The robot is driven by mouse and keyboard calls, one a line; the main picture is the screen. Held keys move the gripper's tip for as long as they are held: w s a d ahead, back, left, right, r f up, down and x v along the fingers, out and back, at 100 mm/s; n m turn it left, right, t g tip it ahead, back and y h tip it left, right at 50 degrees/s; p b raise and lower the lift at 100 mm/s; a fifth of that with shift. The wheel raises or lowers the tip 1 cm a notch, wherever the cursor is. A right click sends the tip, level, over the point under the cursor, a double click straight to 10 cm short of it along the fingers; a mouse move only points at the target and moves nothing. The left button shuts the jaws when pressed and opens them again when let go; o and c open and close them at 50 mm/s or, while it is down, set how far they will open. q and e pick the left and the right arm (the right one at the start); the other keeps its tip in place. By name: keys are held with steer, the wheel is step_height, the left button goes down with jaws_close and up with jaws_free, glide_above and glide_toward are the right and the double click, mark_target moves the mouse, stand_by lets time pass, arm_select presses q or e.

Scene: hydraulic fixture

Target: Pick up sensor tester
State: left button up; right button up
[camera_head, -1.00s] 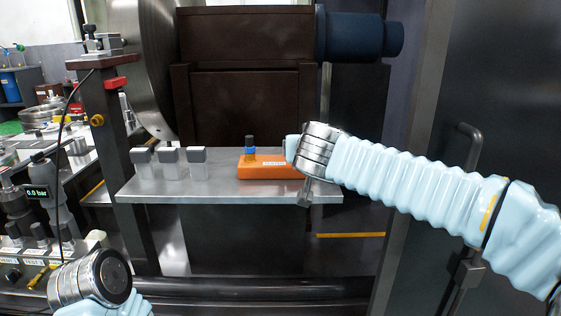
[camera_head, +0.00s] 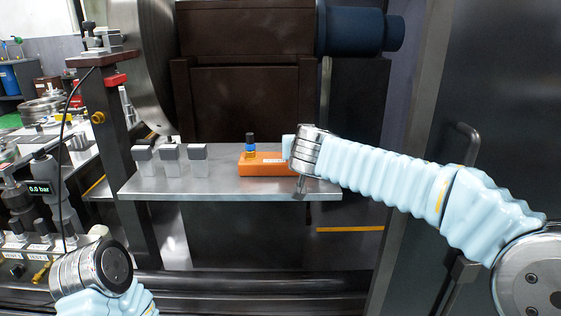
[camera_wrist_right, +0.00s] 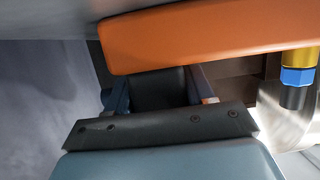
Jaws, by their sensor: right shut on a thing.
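The sensor tester, an orange box (camera_head: 265,168) with a yellow and blue upright fitting, is at the right part of the metal shelf in the head view. My right gripper (camera_head: 288,147) is at its right end, partly hidden by my wrist. In the right wrist view the tester (camera_wrist_right: 200,32) crosses the top, its fitting at the right. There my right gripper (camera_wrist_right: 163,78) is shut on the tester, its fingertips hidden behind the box. I cannot tell whether the tester touches the shelf. My left wrist shows at lower left in the head view, but its fingers do not.
Several grey-topped clear blocks (camera_head: 171,160) stand on the left of the metal shelf (camera_head: 215,190). A dark post (camera_head: 112,150) rises at the shelf's left. A dark cabinet with a handle (camera_head: 470,150) is at the right. A gauge reading 0.0 bar (camera_head: 39,188) is at far left.

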steer(key=shift+r, duration=0.15)
steer(key=shift+r, duration=0.2)
step_height(320, 180, up, 3)
steer(key=shift+s+a+r+p, duration=0.1)
steer(key=shift+s+p, duration=0.05)
steer(key=shift+p, duration=0.15)
steer(key=s+r+b, duration=0.1)
steer(key=s+r, duration=0.3)
steer(key=s, duration=0.3)
steer(key=s+a+r+b, duration=0.1)
steer(key=s+r, duration=0.4)
steer(key=s, duration=0.1)
steer(key=shift+s+r, duration=0.15)
steer(key=shift+s, duration=0.2)
